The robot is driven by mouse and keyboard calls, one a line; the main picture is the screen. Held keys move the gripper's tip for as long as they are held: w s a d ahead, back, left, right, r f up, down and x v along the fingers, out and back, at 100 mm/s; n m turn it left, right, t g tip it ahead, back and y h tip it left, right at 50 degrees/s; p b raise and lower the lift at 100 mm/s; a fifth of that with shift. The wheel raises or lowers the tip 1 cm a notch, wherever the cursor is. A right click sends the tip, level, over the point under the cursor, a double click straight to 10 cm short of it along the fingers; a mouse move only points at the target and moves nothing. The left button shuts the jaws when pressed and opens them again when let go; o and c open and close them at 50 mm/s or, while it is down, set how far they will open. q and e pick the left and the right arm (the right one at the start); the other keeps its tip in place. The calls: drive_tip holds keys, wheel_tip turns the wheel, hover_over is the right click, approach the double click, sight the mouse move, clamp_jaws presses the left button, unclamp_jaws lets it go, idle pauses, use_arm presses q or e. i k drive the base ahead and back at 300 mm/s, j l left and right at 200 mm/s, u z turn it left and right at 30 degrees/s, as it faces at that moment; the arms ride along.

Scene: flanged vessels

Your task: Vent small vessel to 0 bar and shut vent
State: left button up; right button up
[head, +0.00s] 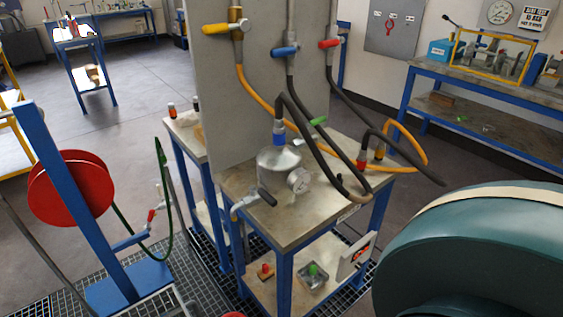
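The small vessel (279,168) is a silver cylinder standing upright on a metal-topped blue table (290,228). A round pressure gauge (299,181) sits at its front right; its reading is too small to tell. A blue coupling (279,138) with a black hose is on top of the vessel. A valve with a black lever (267,197) is at the front, with a pipe bending down past the table edge. A green lever (318,121) shows behind and right of the vessel. I cannot tell which valve is the vent. Neither gripper is in view.
A grey panel behind the vessel carries yellow (218,29), blue (285,51) and red (330,43) valve levers with hoses. A large dark green vessel (480,255) fills the lower right. A red hose reel (70,188) on a blue post stands left. Floor is open at upper left.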

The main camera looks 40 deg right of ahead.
sight(319, 120)
drive_tip(key=k+l+z, duration=0.1)
drive_tip(key=l+z, duration=0.2)
drive_tip(key=l, duration=0.45)
drive_tip(key=l+z, duration=0.3)
drive_tip(key=l, duration=0.45)
